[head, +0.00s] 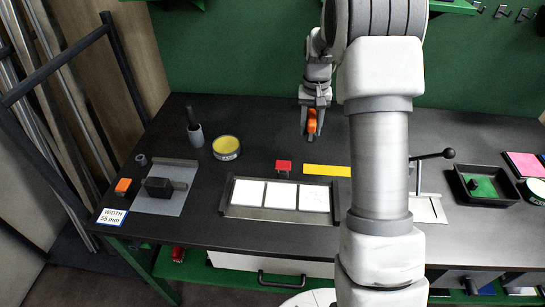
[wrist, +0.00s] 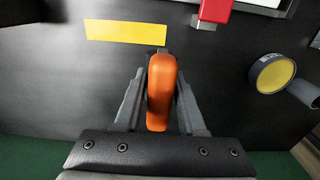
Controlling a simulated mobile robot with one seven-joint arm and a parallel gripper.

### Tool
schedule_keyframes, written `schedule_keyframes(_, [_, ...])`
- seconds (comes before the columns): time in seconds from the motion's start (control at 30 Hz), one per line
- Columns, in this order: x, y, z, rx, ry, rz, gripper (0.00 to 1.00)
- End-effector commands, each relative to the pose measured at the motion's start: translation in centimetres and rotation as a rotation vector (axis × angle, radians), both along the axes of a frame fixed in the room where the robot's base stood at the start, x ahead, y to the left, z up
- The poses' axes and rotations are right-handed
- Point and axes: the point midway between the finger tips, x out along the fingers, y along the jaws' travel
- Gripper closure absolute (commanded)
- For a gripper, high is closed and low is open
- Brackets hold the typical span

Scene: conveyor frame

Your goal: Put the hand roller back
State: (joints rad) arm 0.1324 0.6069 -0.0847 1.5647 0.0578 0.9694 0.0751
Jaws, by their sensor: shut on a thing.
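My gripper (head: 310,128) points down over the back middle of the dark bench. It is shut on an orange, rounded piece, which I take to be the handle of the hand roller (head: 312,121). In the wrist view the orange handle of the hand roller (wrist: 160,88) stands between the two grey fingers. The roller's lower end is hidden, and I cannot tell how far it is above the bench. A flat yellow strip (head: 326,171) lies on the bench, nearer the front than my gripper, and also shows in the wrist view (wrist: 126,32).
A small red block (head: 283,166) is left of the strip, behind a tray (head: 277,214) with white tiles. A round yellow-topped tin (head: 226,147) and a dark cup (head: 196,136) stand further left. A black lever (head: 447,154) and a black tray (head: 461,194) are at right.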

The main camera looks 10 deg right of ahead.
Motion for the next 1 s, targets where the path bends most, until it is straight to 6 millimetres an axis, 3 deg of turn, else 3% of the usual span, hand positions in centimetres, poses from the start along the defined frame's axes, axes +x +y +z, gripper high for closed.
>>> schedule_keyframes(0.5, [5.2,8.9,-5.9,0.001,0.003,-0.001,1.00])
schedule_keyframes(0.77, [6.0,10.3,-7.2,0.001,0.003,-0.004,1.00])
schedule_keyframes(1.0, [6.0,10.2,-10.5,0.001,0.003,-0.005,1.00])
